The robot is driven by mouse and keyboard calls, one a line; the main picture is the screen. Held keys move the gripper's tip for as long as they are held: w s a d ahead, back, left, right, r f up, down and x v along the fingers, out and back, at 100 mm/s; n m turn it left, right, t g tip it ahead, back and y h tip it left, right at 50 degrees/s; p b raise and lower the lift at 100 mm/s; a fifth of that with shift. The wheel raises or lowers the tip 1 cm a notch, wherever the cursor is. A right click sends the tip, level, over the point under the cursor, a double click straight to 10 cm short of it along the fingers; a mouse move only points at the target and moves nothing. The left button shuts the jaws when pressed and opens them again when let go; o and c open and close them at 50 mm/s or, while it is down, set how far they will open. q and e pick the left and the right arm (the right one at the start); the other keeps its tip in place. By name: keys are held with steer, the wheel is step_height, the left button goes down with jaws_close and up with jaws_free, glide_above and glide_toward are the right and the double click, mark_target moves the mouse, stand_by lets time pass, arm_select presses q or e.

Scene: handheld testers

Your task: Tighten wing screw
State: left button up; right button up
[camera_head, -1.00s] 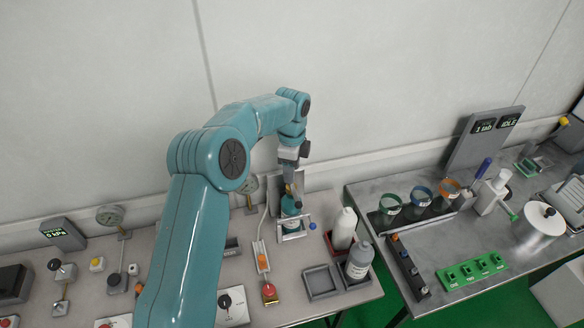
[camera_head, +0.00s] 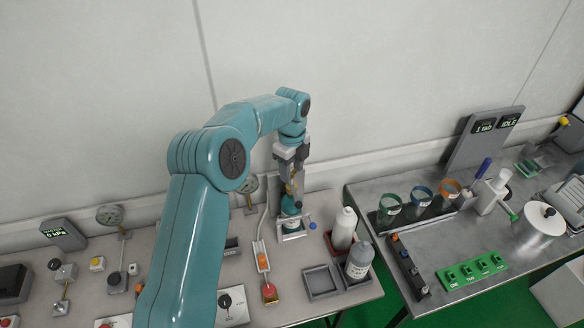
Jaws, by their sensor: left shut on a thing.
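My left gripper (camera_head: 292,186) points down at the back of the left table, over a teal bottle-like container (camera_head: 290,207) in a light metal stand (camera_head: 292,236). The gripper is shut on a small yellowish part at the top of this container, likely the wing screw. The part is mostly hidden between the fingers, and its exact shape cannot be told. My right gripper is not in view.
Gauges, switches and buttons fill the left table. A gap separates it from the right table (camera_head: 440,240), which holds cups and a green block.

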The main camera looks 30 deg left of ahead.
mark_target(292, 173)
arm_select(q)
steer(key=shift+a+r, duration=0.1)
steer(key=shift+r, duration=0.05)
steer(key=o, duration=1.1)
steer(key=shift+c, duration=0.2)
steer(key=shift+w+r, duration=0.1)
steer(key=shift+r, duration=0.3)
step_height(292, 173, up, 15)
steer(key=shift+r, duration=0.2)
steer(key=shift+s, duration=0.2)
